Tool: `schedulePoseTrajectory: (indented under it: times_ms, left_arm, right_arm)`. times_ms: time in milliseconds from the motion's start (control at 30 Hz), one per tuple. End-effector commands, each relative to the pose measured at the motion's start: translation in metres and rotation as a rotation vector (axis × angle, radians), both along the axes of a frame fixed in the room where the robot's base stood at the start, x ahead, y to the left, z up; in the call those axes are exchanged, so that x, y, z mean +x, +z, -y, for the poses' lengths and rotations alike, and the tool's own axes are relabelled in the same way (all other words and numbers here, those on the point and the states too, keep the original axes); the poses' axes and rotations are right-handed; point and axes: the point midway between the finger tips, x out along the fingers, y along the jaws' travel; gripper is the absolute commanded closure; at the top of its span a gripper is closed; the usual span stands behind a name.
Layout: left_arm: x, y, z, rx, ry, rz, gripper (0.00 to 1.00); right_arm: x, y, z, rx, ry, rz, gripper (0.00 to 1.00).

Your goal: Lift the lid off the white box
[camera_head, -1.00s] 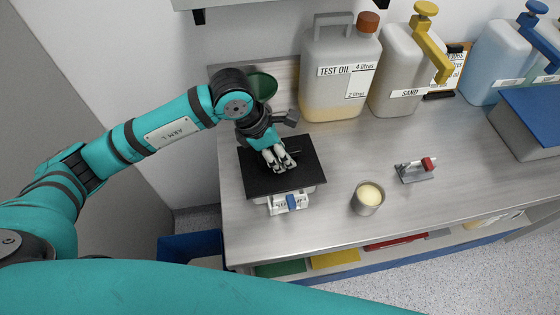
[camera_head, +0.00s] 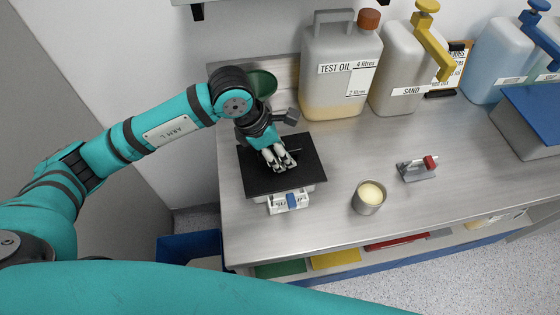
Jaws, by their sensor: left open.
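The white box (camera_head: 289,203) stands near the left end of the steel bench. Its black flat lid (camera_head: 308,176) covers the top, and a blue latch-like part (camera_head: 291,201) shows on its front. My left gripper (camera_head: 280,166) points down over the middle of the lid, with its fingers a little apart. A thin piece, perhaps the lid's handle, shows beside the fingers. The fingers hide the lid's centre, and I cannot tell whether they touch it. My right gripper is not in view.
A metal cup with pale contents (camera_head: 369,197) and a small stand with a red part (camera_head: 417,169) are to the right. The test oil jug (camera_head: 340,75) and sand jug (camera_head: 405,80) stand behind. A green round thing (camera_head: 263,83) is behind my wrist. Bare bench (camera_head: 460,190) lies at right.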

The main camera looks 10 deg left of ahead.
Motion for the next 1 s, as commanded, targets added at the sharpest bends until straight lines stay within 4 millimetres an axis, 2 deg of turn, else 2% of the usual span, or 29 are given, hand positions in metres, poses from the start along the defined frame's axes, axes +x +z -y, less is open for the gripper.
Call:
schedulePoseTrajectory:
  times_ms: [133, 467, 833, 1000]
  left_arm:
    - [0.0, 0.0003, -0.0001, 0.0, 0.0, 0.0, 0.56]
    - [0.0002, 0.0003, -0.0001, 0.0, 0.0, 0.0, 0.99]
    - [0.0002, 0.0007, 0.0, 0.0, 0.0, 0.0, 1.0]
    - [0.0001, 0.0051, 0.0, 0.0, 0.0, 0.0, 1.0]
  right_arm:
    - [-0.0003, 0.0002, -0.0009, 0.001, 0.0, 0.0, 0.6]
    - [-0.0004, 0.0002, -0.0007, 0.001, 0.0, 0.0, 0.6]
    - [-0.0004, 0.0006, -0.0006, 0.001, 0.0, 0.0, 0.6]
    - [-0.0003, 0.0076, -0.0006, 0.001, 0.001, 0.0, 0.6]
